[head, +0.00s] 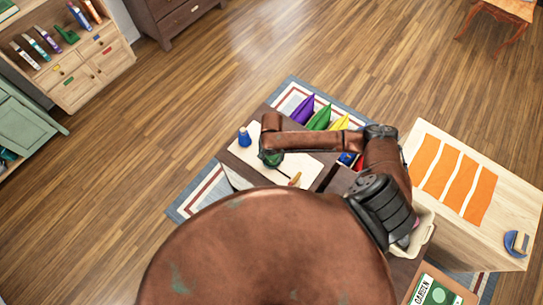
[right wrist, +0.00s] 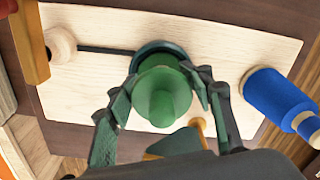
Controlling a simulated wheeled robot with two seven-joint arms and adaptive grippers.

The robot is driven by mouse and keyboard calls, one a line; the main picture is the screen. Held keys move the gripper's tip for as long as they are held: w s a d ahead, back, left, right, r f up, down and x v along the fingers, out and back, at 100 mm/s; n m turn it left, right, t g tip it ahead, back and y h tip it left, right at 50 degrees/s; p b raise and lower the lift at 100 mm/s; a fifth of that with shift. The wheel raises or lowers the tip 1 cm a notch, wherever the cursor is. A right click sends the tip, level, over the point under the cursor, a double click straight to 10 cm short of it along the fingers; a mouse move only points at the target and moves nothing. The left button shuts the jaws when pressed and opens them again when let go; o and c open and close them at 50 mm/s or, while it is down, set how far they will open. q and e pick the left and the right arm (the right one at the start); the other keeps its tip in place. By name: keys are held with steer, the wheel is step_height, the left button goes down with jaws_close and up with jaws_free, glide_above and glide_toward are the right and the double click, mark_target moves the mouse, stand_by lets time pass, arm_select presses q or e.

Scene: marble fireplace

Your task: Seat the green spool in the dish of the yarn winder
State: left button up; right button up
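The yarn winder is a pale wooden board (right wrist: 235,45) with a dark round dish (right wrist: 150,48), a dark rod and a round wooden knob (right wrist: 60,45). It also shows in the head view as a pale board (head: 240,158). The green spool (right wrist: 160,92) is upright between the fingers of my right gripper (right wrist: 162,80), which look closed against its sides. The spool hides most of the dish; I cannot tell whether it touches it. In the head view my right gripper (head: 270,157) is over the board. My left gripper is not in view.
Purple (head: 302,110), green (head: 319,118) and yellow (head: 340,123) pointed things stand behind my right arm. A pale table with orange strips (head: 455,180) is at right.

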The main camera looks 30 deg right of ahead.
steer(key=o, duration=0.3)
step_height(320, 180, up, 12)
steer(key=shift+r+p, duration=0.2)
steer(key=shift+p, duration=0.35)
stand_by(0.5)
